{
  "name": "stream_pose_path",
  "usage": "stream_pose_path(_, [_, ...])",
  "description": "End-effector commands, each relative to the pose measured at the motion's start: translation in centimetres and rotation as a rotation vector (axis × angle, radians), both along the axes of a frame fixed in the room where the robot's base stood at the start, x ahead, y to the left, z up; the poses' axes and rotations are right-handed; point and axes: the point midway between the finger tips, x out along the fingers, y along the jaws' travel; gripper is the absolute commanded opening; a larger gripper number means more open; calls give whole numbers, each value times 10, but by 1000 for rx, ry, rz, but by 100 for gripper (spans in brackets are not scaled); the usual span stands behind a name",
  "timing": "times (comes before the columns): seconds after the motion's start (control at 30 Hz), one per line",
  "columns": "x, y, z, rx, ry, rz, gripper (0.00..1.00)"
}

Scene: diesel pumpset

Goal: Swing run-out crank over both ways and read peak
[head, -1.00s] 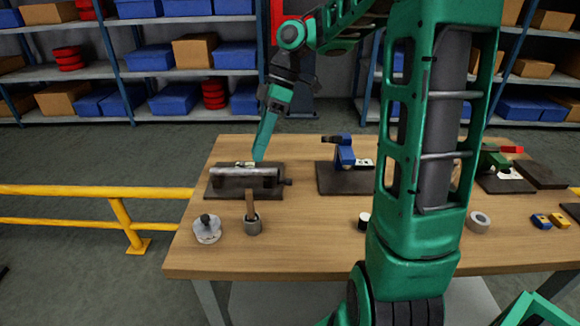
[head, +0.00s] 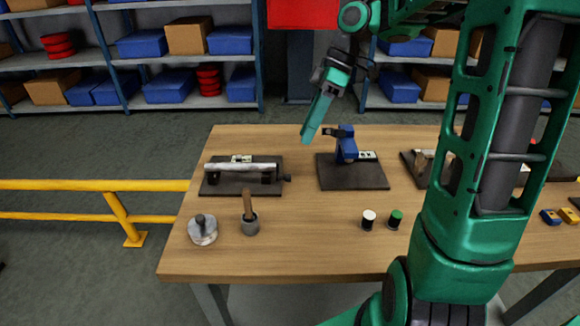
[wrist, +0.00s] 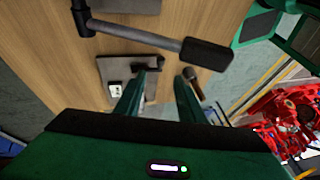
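In the head view, a pale shaft (head: 240,167) lies across supports on a dark plate (head: 216,188) at the table's left, with a small dark piece at its right end that may be the run-out crank (head: 285,178). A pale card with dark marks (head: 241,158) is behind the shaft; I cannot read it. My gripper (head: 307,138) hangs pointing down, right of this fixture and just left of the blue one. In the wrist view its green fingers (wrist: 158,100) stand apart, with nothing visibly held. A grey bar with a dark grip (wrist: 208,54) crosses beyond the fingers.
A blue clamp-like fixture (head: 346,146) stands on a dark plate close right of my gripper.

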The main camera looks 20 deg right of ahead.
Motion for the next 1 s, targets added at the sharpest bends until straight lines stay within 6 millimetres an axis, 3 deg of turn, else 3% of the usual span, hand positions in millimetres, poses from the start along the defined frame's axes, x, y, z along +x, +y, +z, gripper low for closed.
stream_pose_path(0.23, [-2, 10, -15, 3, 2, 2, 35])
stream_pose_path(0.7, [-9, 44, -83, 1, 2, 2, 35])
stream_pose_path(1.0, [-11, 50, -96, -1, 0, 1, 35])
